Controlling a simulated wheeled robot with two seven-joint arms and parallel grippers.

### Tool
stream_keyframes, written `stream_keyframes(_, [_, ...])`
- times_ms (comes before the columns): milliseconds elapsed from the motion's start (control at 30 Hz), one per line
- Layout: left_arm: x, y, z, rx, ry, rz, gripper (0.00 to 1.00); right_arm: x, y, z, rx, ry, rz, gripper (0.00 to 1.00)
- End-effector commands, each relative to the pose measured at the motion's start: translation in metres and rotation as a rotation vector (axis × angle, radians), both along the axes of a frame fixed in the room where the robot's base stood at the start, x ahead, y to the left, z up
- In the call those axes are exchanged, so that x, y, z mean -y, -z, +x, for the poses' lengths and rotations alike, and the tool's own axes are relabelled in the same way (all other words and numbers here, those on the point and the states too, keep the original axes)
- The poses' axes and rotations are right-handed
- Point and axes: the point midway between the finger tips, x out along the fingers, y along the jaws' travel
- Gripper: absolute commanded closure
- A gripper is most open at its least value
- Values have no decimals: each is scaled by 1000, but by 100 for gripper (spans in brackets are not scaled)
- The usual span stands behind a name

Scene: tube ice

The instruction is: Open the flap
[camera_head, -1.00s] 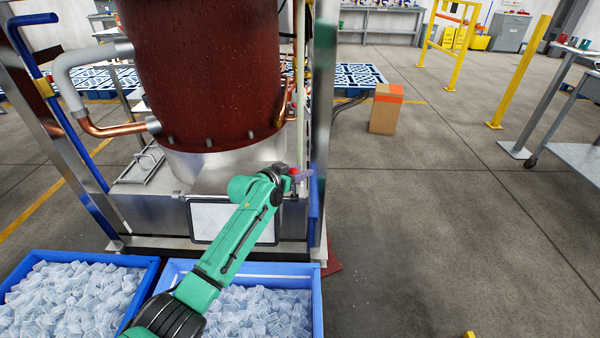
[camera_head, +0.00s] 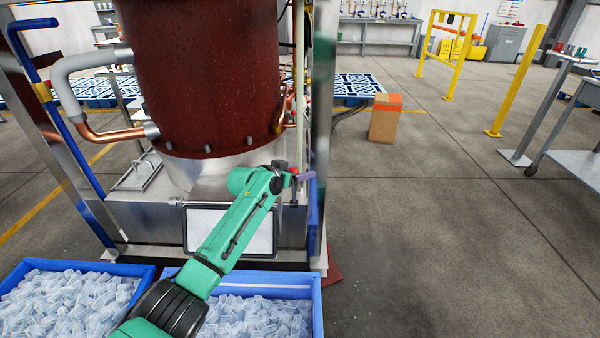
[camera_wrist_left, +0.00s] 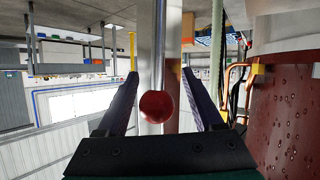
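A pale, dark-framed panel (camera_head: 258,240), which may be the flap, is on the machine's lower front; my left arm covers part of it. A red ball knob (camera_wrist_left: 157,106) on a metal rod (camera_wrist_left: 159,45) shows in the left wrist view. My left gripper (camera_head: 304,176) is beside the machine's right front post in the head view. In the left wrist view my left gripper (camera_wrist_left: 160,76) is open, with one finger on each side of the knob and a gap to both. My right gripper is not in view.
A dark red tank (camera_head: 205,80) stands on the machine above the panel. Two blue bins of ice, left (camera_head: 140,272) and right (camera_head: 316,312), stand at its front. A cardboard box (camera_head: 384,122) is at the back right. The floor on the right is mostly clear.

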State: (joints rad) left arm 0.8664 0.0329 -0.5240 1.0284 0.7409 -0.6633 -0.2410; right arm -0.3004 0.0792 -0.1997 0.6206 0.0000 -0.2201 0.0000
Motion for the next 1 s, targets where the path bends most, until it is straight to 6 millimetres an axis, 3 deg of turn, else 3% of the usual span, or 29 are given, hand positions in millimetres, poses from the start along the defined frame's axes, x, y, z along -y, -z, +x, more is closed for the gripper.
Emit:
stream_keyframes(467, [-6, -6, -9, 0, 2, -1, 31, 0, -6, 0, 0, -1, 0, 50])
stream_keyframes(767, [-33, -24, -43, -1, 1, 0, 31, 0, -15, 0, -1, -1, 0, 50])
stream_keyframes(1000, [-63, -43, -81, -1, 0, 2, 31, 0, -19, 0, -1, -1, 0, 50])
